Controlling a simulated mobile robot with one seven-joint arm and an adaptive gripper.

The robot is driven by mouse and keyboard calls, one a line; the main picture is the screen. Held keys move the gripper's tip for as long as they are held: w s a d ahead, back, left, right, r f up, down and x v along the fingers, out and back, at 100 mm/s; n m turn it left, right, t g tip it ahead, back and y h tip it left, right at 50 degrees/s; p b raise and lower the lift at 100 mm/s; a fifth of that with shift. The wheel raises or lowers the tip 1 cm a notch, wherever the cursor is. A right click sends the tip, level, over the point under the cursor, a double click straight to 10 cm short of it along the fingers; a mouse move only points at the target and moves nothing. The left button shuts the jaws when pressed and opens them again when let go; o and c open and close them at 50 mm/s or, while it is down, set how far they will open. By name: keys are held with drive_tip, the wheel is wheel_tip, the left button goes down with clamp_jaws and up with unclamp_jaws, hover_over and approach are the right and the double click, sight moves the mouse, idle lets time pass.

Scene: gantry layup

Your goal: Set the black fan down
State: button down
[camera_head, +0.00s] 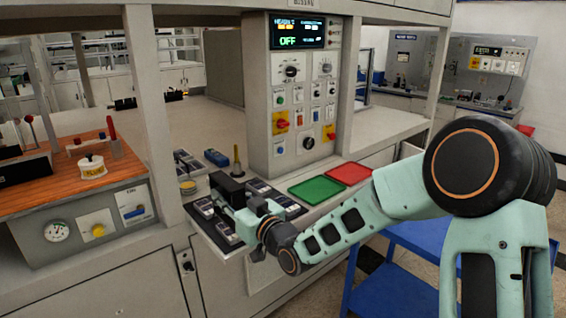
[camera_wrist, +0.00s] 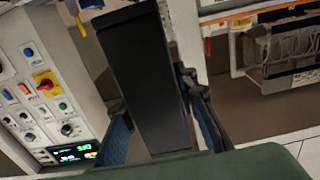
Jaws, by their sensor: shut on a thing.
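The black fan (camera_wrist: 148,78) looks like a long, plain dark block in the wrist view. It lies between the two fingers of my gripper (camera_wrist: 155,105), which are shut on it from both sides. In the head view, the fan (camera_head: 227,187) shows as a small black block at the end of my gripper (camera_head: 232,205). It is held over or close to the tray of dark parts beside the control column. I cannot tell whether its underside touches anything. My gripper hides part of the tray.
The parts tray (camera_head: 207,229) holds several dark modules. A green tray (camera_head: 317,190) and a red tray (camera_head: 348,173) lie to the right. The control column (camera_head: 298,100) stands behind. A blue module (camera_head: 216,157) and a brass-coloured post (camera_head: 237,160) stand nearby. A blue cart (camera_head: 385,290) is below my arm.

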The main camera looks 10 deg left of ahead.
drive_tip(key=w+d+r+m+t+h+p, duration=0.1)
drive_tip(key=d+m+t+h+p, duration=0.2)
drive_tip(key=d, duration=1.6)
drive_tip(key=w+d+r+m+t+h+p, duration=0.1)
drive_tip(key=d+m+h, duration=0.5)
drive_tip(key=d, duration=1.3)
drive_tip(key=r+t+h+p, duration=0.1)
drive_tip(key=t+h+p, duration=0.1)
drive_tip(key=h+p, duration=0.1)
drive_tip(key=shift+m+h, duration=0.3)
drive_tip(key=shift+h, duration=0.4)
drive_tip(key=shift+w, duration=0.15)
